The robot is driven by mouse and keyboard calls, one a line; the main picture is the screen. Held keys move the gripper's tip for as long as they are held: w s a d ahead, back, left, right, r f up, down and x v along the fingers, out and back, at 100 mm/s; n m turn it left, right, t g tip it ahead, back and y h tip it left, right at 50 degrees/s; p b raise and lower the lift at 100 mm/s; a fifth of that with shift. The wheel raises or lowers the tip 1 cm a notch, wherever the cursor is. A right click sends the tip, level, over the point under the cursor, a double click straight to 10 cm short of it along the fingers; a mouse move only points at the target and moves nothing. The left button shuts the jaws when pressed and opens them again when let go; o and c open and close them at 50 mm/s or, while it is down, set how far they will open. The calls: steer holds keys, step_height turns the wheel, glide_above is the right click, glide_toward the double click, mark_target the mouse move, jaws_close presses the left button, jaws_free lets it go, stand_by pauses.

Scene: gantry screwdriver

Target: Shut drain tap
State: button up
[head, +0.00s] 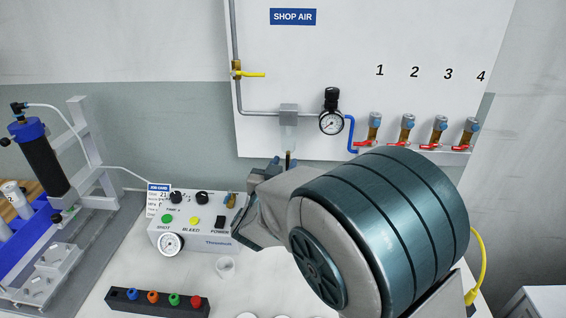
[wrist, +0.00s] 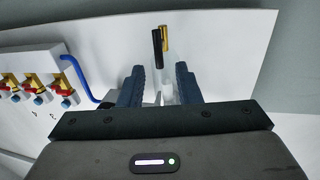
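The drain tap shows in the wrist view as a brass body (wrist: 165,38) with a black lever (wrist: 157,48) lying alongside it, roughly parallel. It sits below the clear filter bowl (head: 288,136) on the SHOP AIR board; in the head view only a small part of the tap (head: 288,156) shows above my arm. My gripper (wrist: 160,72) is open, its two blue fingers apart on either side of the tap's line. The tap appears between and just beyond the fingertips, with no clear contact. In the head view my wrist hides most of the gripper.
A pressure gauge (head: 331,122) and blue hose (head: 350,135) are right of the filter, then several red-handled valves (head: 373,130). A yellow-handled valve (head: 250,73) is up left. The control box (head: 195,222) stands below left, near my wrist.

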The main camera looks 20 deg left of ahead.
steer(key=shift+w, duration=0.8)
